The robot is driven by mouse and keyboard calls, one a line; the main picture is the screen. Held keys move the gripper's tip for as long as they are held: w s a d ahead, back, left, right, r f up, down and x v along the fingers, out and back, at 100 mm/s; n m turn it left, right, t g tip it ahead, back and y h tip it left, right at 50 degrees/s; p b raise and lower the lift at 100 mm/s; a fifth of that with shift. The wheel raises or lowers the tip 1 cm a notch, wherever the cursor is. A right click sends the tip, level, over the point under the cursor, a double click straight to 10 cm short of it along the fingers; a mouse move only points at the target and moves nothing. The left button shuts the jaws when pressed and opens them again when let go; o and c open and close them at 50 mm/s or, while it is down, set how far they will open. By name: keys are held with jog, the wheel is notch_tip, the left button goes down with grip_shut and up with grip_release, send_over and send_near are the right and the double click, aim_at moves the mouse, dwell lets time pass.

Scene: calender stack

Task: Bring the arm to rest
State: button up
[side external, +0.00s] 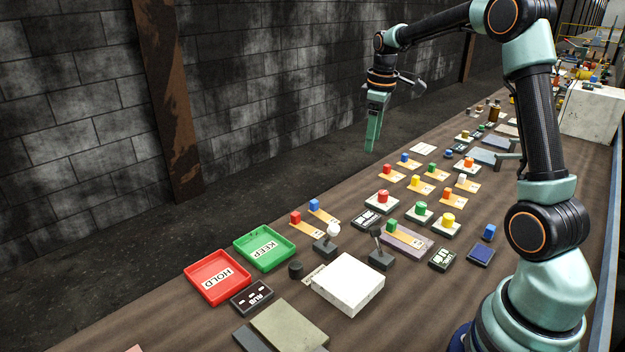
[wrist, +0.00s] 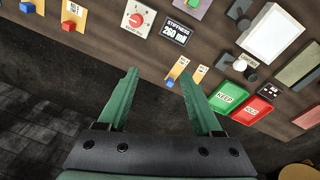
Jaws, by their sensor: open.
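My gripper (side external: 371,148) hangs with its fingers pointing down, high at the far left edge of the bench, in the side view. In the wrist view its two green fingers (wrist: 160,76) are spread apart with nothing between them. Dark floor and the bench edge show between and beside the fingers. My arm reaches up from the right and bends over to the left. No object is touching the gripper in either view.
The bench (side external: 400,285) carries red HOLD (side external: 217,275) and green KEEP (side external: 262,245) trays, a white block (side external: 348,284), several coloured blocks on tags and bases, and a lever (side external: 378,250). A brick wall (side external: 80,120) and rusty post (side external: 165,100) stand beyond. The floor strip between is clear.

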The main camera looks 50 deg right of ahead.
jog(key=s+a+r+m+t, duration=0.1)
jog(key=s+a+r, duration=0.2)
jog(key=a, duration=0.4)
jog(key=s+a+r+m+t, duration=0.1)
jog(key=s+a+r, duration=0.2)
jog(key=a, duration=0.3)
jog(key=s+a+f+m+t, duration=0.2)
jog(key=s+a, duration=0.6)
jog(key=shift+s+a+f+y, duration=0.2)
jog(key=shift+a+y, duration=0.05)
jog(key=shift+y, duration=0.05)
